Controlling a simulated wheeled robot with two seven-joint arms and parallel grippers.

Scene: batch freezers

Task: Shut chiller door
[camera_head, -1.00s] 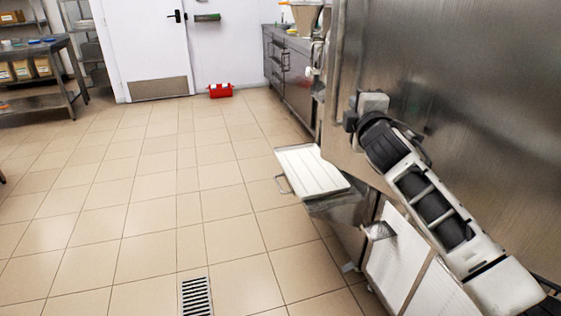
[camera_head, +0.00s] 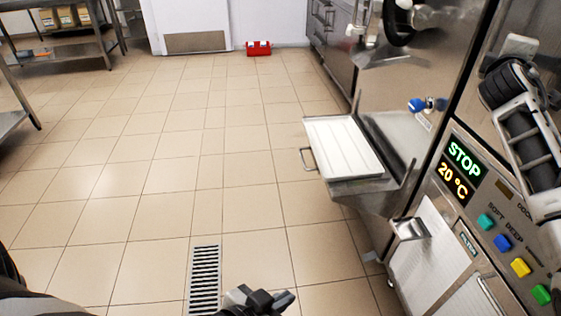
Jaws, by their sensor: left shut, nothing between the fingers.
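The chiller stands at the right, with a control panel (camera_head: 495,215) showing STOP and 20 °C above several coloured buttons. A steel panel (camera_head: 478,105), which seems to be the chiller door, lies above it at the right edge. It looks nearly flush with the front, but I cannot tell whether it is fully shut. My right arm crosses it, and the hand end (camera_head: 515,48) is up against or close to the steel; its fingers cannot be made out. My left gripper (camera_head: 283,299) is shut and empty, low over the floor at the bottom edge.
A machine with a white tray (camera_head: 343,147) on a protruding shelf stands left of the chiller. A red box (camera_head: 258,48) lies by the far wall. A floor drain (camera_head: 205,275) is in front. Steel tables (camera_head: 60,38) stand at the left. The tiled floor between is clear.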

